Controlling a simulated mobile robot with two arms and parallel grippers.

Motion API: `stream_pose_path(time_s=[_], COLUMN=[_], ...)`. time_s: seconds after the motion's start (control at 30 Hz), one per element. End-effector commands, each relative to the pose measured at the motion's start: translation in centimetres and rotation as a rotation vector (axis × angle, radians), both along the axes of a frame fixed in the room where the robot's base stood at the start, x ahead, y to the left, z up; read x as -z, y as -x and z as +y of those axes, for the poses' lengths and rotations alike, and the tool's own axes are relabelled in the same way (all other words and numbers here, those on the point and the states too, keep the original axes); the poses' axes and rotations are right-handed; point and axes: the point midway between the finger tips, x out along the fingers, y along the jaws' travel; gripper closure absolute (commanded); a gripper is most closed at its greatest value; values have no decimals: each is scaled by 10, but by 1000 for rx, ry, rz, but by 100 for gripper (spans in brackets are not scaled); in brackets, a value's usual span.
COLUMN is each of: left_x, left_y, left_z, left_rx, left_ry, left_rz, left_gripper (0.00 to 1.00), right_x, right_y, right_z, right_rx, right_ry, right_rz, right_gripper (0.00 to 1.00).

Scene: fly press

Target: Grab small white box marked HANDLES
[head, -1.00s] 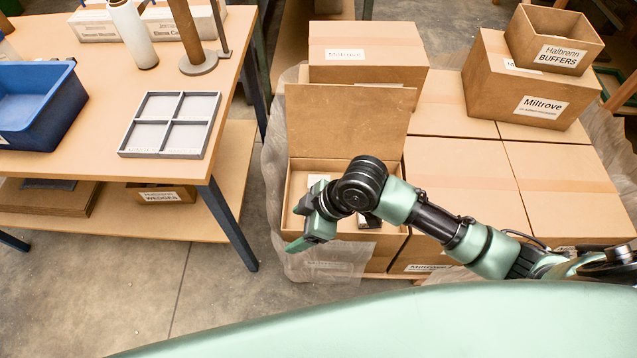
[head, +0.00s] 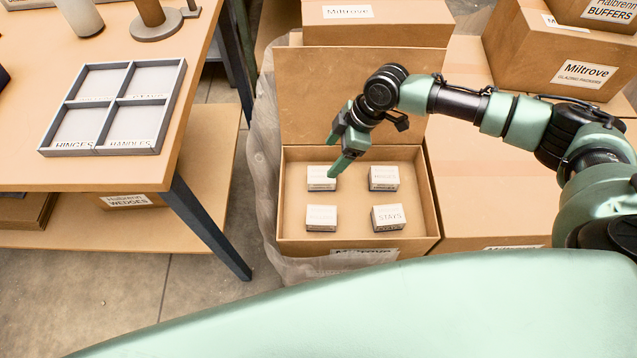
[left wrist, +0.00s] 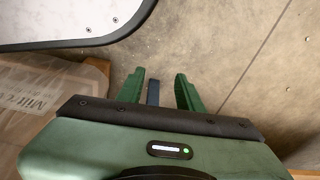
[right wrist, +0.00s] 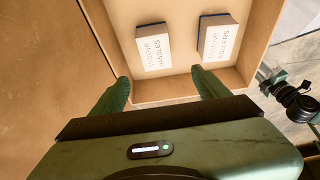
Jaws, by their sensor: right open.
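The small white box marked HANDLES (right wrist: 154,48) lies in the open carton, with its label readable in the right wrist view. It appears to be the far-left box (head: 318,181) in the head view, where its label is too small to read. My right gripper (head: 337,156) is open and empty above the carton's left side, close to this box. In the right wrist view, my right gripper (right wrist: 165,83) has its fingers apart, with the box beyond them.
The carton (head: 434,208) also holds a box marked STAYS (head: 388,217) and two others; its lid (head: 310,95) stands up behind. More cartons (head: 480,170) stand right and behind. A table at left bears a grey four-part tray (head: 170,105) with HINGES and HANDLES compartments.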

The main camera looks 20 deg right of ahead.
Motion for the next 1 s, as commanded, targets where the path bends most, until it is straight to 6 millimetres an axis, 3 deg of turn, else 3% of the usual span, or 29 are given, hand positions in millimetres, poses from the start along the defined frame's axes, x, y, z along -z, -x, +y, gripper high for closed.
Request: stream_pose_path(time_s=[0.03,0.1,0.37,0.8,1.0], left_x=[12,7,-11,-54,-66], left_y=[-9,-16,-28,-44,-46], left_z=[-1,-2,-4,-6,-6], left_rx=[-2,-3,-6,-10,-11], left_ry=[1,2,3,6,5], left_rz=[-11,-18,-29,-56,-59], left_gripper=[64,64,64,64,64], right_x=[27,37,54,108,119], right_y=[-1,-1,-1,-6,-8], right_z=[0,0,3,22,26], right_rx=[0,0,0,1,2], right_ry=[0,0,0,1,1], right_rz=[-1,-1,1,1,-1], right_gripper=[25,25,25,25,25])
